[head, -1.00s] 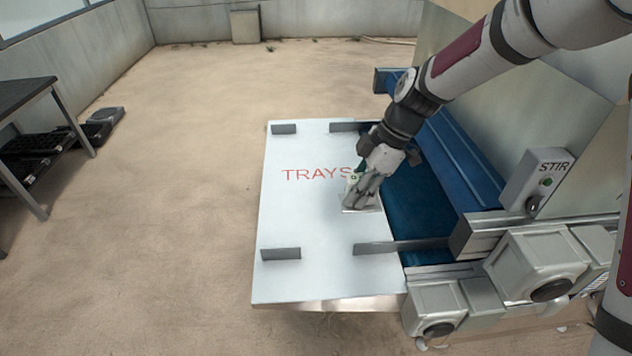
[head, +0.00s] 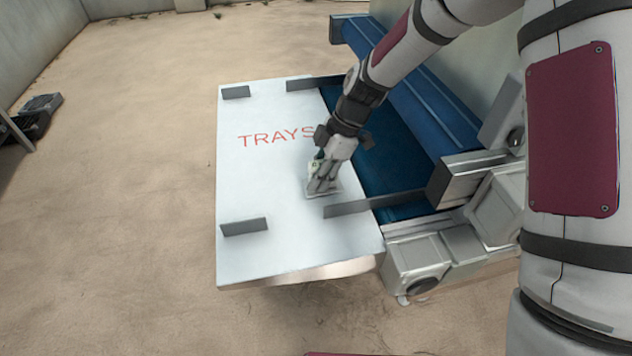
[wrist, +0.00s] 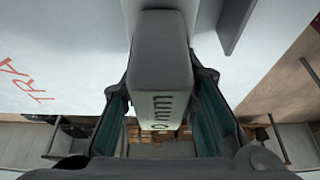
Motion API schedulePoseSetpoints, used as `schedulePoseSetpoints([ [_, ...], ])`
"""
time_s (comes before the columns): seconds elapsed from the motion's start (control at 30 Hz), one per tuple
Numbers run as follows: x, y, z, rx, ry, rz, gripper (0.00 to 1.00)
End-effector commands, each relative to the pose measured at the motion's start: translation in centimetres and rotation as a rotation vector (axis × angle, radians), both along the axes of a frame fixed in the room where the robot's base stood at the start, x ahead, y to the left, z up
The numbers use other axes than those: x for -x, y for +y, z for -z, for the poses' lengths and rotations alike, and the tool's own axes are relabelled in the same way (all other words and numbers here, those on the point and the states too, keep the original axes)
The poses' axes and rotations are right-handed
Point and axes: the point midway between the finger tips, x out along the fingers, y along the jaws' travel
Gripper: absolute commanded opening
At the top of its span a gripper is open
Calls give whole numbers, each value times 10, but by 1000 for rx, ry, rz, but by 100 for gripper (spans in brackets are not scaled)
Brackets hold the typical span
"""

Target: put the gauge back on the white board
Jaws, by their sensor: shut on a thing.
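The white board (head: 270,215) carries the red word TRAYS and several grey upright stops. My gripper (head: 322,186) is low over the board's right half, just right of and below the red lettering. In the wrist view my gripper (wrist: 162,112) is shut on the gauge (wrist: 163,60), a grey block with "mm" lettering on it. In the head view the gauge is mostly hidden by the fingers; a light flat part (head: 325,191) shows at the fingertips. It looks at or very near the board's surface; I cannot tell whether it touches.
A blue belt (head: 385,165) runs along the board's right side, with a metal rail (head: 375,203) reaching over the board near my gripper. Grey stops (head: 244,227) stand on the left of the board. Sandy floor (head: 120,200) lies open to the left.

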Motion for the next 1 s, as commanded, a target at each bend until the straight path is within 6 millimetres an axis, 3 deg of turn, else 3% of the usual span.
schedulePoseSetpoints([
  [0.23,1,0,31,0,3,1,0],
  [0.6,0,0,36,0,0,1,0],
  [0.63,0,0,37,0,1,2,30],
  [0.7,0,0,36,0,0,1,46],
  [1.0,0,0,36,0,0,1,48],
])
